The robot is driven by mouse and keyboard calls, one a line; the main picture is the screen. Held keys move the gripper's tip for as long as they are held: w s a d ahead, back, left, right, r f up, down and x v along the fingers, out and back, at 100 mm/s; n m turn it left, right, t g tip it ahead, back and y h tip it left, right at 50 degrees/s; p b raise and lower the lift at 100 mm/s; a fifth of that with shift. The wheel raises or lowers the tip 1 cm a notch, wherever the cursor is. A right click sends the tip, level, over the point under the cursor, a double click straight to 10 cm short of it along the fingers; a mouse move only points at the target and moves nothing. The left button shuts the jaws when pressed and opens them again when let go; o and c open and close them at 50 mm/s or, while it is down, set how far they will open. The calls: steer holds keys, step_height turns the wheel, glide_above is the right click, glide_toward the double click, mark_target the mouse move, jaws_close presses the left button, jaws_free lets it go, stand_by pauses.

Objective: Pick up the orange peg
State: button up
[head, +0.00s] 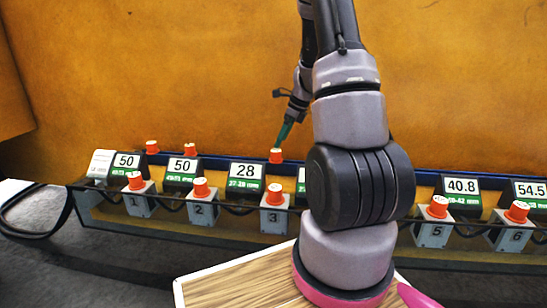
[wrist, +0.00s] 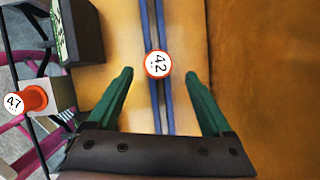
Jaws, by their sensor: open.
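An orange peg (head: 276,156) with a pale top stands on the rear rail behind the "28" display. In the wrist view this peg (wrist: 158,64), its top marked 42, lies just ahead of and between my fingertips. My gripper (head: 286,132) points down above it in the head view, with green fingers. In the wrist view my gripper (wrist: 158,76) is open and empty, one finger on each side of the peg. Other orange pegs stand on the rear rail (head: 152,147) (head: 190,150). Another orange peg, marked 47 (wrist: 36,99), sits on a grey block at the wrist view's left.
Grey numbered blocks (head: 201,212) with orange pegs line the front, before displays (head: 247,175) reading 50, 50, 28, 40.8 and 54.5. My arm hides the fourth station. An orange wall (head: 220,60) rises close behind. A wood-topped surface (head: 230,285) is in front.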

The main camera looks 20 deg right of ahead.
mark_target(276, 150)
steer(key=x, duration=0.6)
steer(key=shift+a+f, duration=0.15)
steer(key=shift+f, duration=0.2)
steer(key=shift+s, duration=0.1)
steer(key=shift+c, duration=0.3)
jaws_close()
step_height(276, 150, up, 10)
steer(key=shift+r, duration=0.1)
